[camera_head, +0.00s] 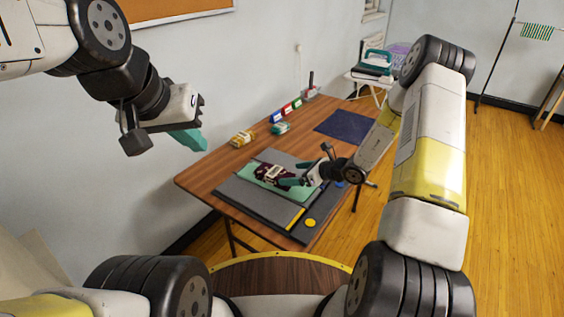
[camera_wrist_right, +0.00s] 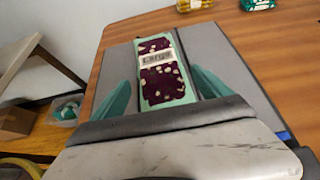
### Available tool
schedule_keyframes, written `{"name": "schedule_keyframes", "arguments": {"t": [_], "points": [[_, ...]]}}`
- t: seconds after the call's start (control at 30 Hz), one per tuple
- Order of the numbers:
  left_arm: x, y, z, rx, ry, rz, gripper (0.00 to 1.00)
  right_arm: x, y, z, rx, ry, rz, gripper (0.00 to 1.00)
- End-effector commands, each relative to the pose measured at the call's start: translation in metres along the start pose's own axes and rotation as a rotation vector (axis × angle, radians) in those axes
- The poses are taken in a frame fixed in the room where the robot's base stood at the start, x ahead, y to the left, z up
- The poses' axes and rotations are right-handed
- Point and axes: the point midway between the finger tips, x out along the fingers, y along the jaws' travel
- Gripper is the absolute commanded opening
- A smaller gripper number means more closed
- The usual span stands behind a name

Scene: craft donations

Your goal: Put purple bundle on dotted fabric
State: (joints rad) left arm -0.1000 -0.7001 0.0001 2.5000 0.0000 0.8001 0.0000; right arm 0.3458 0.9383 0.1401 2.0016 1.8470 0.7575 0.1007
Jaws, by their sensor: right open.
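The purple bundle (camera_head: 268,173) is dark purple with pale spots and has a white label band. It lies on a mint green board (camera_head: 298,195) on the grey mat; it also shows in the right wrist view (camera_wrist_right: 163,85). My right gripper (camera_head: 297,173) is open, its teal fingers on either side of the bundle in the right wrist view; I cannot tell whether they touch it. A dark navy fabric (camera_head: 342,125) lies flat at the far right of the table; dots on it are too small to tell. My left gripper (camera_head: 193,137) hangs in the air left of the table.
The wooden table (camera_head: 205,176) holds a yellow bundle (camera_head: 243,138), a green bundle (camera_head: 281,128) and small coloured blocks (camera_head: 287,110) along its back edge. A yellow disc (camera_head: 310,222) sits at the front of the grey mat (camera_head: 240,195). A white side stand is beyond the table.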

Motion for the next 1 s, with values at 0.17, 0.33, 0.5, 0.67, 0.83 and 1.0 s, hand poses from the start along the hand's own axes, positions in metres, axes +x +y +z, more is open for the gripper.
{"name": "schedule_keyframes", "arguments": {"t": [0.17,0.33,0.5,0.67,0.83,1.0], "points": [[0.000,0.000,0.000,0.000,0.000,0.000,0.00,-0.021,-0.001,0.001,-0.002,-0.002,-0.001,0.87],[0.000,0.000,0.000,0.000,0.000,0.000,0.00,-0.036,0.006,0.024,-0.091,-0.006,0.028,0.87],[0.000,0.000,0.000,0.000,0.000,0.000,0.00,-0.074,0.039,0.093,-0.418,0.000,0.132,0.87],[0.000,0.000,0.000,0.000,0.000,0.000,0.00,-0.125,0.088,0.147,-0.805,0.036,0.250,0.87],[0.000,0.000,0.000,0.000,0.000,0.000,0.00,-0.184,0.137,0.178,-1.202,0.108,0.354,0.87],[0.000,0.000,0.000,0.000,0.000,0.000,0.00,-0.245,0.176,0.189,-1.585,0.218,0.433,0.87]]}}
